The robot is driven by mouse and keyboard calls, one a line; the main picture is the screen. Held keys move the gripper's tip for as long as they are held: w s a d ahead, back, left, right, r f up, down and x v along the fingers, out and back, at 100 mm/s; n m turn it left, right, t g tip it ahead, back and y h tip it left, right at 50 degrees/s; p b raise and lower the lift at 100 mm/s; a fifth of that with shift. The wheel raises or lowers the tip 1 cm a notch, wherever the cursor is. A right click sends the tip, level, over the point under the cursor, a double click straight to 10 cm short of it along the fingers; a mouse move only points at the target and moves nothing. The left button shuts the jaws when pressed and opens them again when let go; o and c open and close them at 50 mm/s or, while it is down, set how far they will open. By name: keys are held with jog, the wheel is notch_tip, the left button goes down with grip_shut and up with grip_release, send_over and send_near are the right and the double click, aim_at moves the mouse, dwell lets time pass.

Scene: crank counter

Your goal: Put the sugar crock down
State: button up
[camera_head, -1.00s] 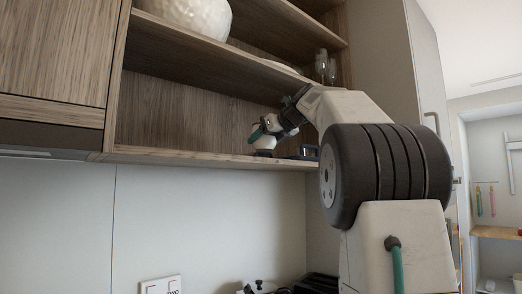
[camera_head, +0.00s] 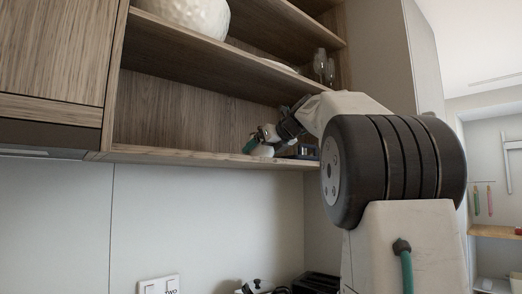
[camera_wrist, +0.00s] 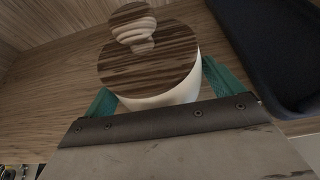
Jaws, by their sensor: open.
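The sugar crock (camera_wrist: 165,98) is a white pot with a striped dark-wood lid and a pale ringed knob. In the wrist view it stands on the wooden shelf board (camera_wrist: 55,65) between the green fingers of my gripper (camera_wrist: 155,82). The fingers are open, one on each side of the crock; whether they touch it I cannot tell. In the head view the crock (camera_head: 263,151) shows small and white at the lower shelf's front, partly covered by my gripper (camera_head: 262,142). Its base is hidden in the wrist view.
A dark tray-like object (camera_wrist: 275,50) lies right of the crock, close to my gripper. Above is another shelf (camera_head: 215,50) with a white textured bowl (camera_head: 185,14) and glasses (camera_head: 322,66). The lower shelf's left part (camera_head: 165,152) is bare.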

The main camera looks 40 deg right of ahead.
jog(key=shift+r, duration=0.2)
jog(key=v, duration=1.2)
jog(key=shift+f, duration=0.15)
